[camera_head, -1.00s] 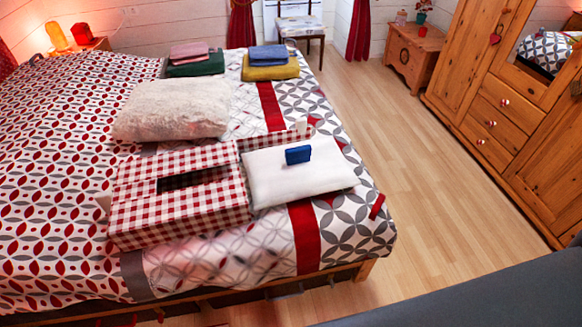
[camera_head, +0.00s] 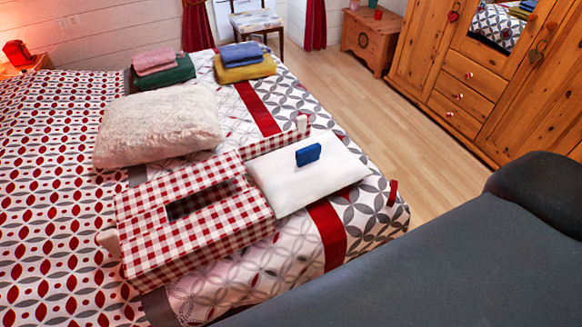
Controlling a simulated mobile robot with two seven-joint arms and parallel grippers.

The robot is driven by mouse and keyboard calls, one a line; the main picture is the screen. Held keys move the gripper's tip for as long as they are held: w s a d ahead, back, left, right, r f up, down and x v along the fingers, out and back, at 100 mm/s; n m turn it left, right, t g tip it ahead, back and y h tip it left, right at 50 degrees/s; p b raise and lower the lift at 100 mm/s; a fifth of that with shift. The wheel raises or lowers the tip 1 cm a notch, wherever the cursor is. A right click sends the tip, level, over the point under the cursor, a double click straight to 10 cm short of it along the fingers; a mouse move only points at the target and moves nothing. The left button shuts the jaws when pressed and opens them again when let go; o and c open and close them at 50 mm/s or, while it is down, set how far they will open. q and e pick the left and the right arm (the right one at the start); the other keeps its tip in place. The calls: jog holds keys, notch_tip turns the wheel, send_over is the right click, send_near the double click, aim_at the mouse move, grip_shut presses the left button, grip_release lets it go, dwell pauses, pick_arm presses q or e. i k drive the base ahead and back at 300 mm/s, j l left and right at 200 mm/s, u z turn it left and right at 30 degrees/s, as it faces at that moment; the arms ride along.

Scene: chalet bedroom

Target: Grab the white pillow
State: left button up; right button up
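A flat white pillow (camera_head: 300,182) lies on the bed, at the right of a red-and-white checked box (camera_head: 190,222). A small blue box (camera_head: 308,154) rests on top of this pillow. A second pillow, cream-coloured and fluffy (camera_head: 160,125), lies farther back and to the left on the patterned bedspread.
Folded pink and green cloths (camera_head: 163,70) and blue and yellow cloths (camera_head: 245,64) lie at the bed's back. A wooden wardrobe (camera_head: 487,75) stands right, with clear floor (camera_head: 390,120) between. A large dark grey surface (camera_head: 440,270), unclear what, fills the lower right.

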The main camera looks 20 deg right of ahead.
aim_at(293, 177)
jog(key=i+j, duration=0.15)
jog(key=j, duration=0.15)
jog(key=i+j, duration=0.1)
jog(key=j, duration=0.25)
jog(key=z, duration=1.1)
